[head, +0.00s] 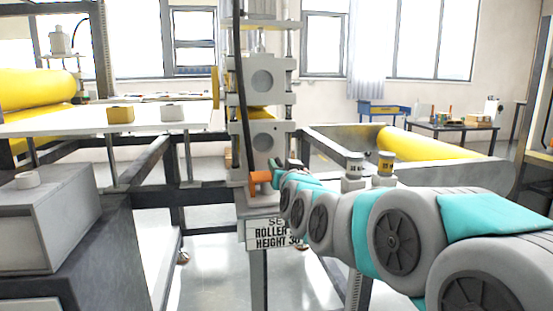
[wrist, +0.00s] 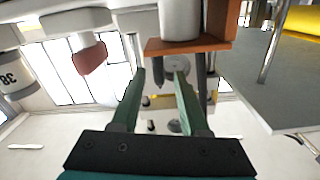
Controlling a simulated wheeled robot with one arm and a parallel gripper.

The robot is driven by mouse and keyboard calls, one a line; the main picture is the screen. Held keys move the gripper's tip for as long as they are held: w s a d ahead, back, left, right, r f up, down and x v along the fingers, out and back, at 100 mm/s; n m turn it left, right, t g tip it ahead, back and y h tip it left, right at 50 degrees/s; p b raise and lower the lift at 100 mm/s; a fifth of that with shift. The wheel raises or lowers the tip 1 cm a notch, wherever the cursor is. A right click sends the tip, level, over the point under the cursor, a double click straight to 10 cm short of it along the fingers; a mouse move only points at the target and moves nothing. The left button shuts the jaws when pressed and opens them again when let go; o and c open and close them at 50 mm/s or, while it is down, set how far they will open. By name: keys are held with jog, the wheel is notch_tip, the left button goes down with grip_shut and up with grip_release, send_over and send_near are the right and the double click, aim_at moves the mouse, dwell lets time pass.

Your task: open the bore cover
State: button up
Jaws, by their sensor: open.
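The machine column (head: 262,80) stands in the middle of the head view, with round bores in its grey blocks. An orange part (head: 260,177) sits low on its front; I cannot tell for sure whether it is the bore cover. My gripper (head: 278,167) is just right of the orange part, small and partly hidden by my own arm. In the wrist view my gripper (wrist: 160,74) is open, with two green fingers and nothing clearly held. An orange bracket-like part (wrist: 190,45) lies just beyond the fingertips, against a pale cylinder (wrist: 180,18). Whether they touch cannot be told.
A sign (head: 271,233) about roller height hangs below the column. Two small labelled canisters (head: 355,164) (head: 386,163) stand right of it, near my arm. A red rounded part (wrist: 90,58) is left of my fingers. A white table (head: 60,122) is at left.

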aim_at(277, 159)
jog(key=x, duration=0.5)
jog(key=shift+w+a+p, duration=0.1)
jog(key=shift+w+p, duration=0.3)
grip_shut()
dwell(1.1)
